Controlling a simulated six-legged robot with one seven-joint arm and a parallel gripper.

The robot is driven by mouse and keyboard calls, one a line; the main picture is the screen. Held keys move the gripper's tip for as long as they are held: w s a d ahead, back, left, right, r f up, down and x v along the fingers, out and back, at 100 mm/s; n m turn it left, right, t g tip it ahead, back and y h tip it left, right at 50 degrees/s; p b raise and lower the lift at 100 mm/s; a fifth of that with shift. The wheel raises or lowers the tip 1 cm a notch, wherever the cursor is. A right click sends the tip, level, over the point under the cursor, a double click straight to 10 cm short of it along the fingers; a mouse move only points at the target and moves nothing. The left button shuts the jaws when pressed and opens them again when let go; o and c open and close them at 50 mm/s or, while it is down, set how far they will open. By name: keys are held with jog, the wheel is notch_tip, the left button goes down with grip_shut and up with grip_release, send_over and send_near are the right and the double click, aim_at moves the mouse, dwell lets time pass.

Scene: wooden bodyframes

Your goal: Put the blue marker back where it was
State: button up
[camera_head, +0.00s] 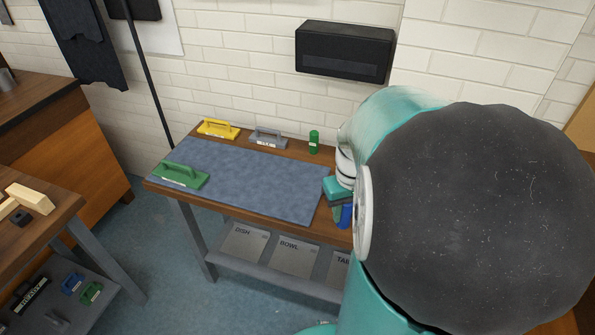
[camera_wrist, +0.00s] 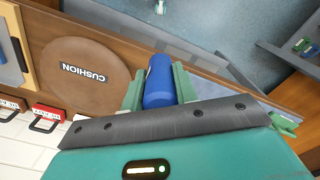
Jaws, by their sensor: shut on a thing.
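The blue marker (camera_wrist: 160,84) is a short blue cylinder between the two green fingers of my gripper (camera_wrist: 158,88) in the wrist view. The fingers are shut on its sides. In the head view my gripper (camera_head: 337,203) is at the right end of the wooden table (camera_head: 262,226), beside the blue mat. A bit of the blue marker (camera_head: 346,214) shows below it. My arm hides much of the table's right side, so I cannot tell whether the marker touches the tabletop.
A green cylinder (camera_head: 314,141) stands at the table's back edge. Yellow (camera_head: 218,129), grey (camera_head: 268,137) and green (camera_head: 181,174) handled tools lie around the blue mat (camera_head: 250,178). The mat's middle is clear.

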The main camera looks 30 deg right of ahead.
jog(key=w+d+f, duration=0.1)
jog(key=w+f, duration=0.1)
jog(key=w, duration=0.1)
jog(key=w+d+f, duration=0.2)
jog(key=w+f, duration=0.1)
jog(key=w+d+f, duration=0.2)
jog(key=w+f, duration=0.1)
jog(key=shift+d+f, duration=0.1)
jog(key=shift+d, duration=0.05)
jog(key=shift+w+d+f, duration=0.1)
jog(key=shift+w+f, duration=0.1)
jog(key=shift+f, duration=1.55)
jog(key=shift+f, duration=0.2)
jog(key=o, duration=1.1)
jog(key=shift+c, duration=0.2)
jog(key=shift+r, duration=0.1)
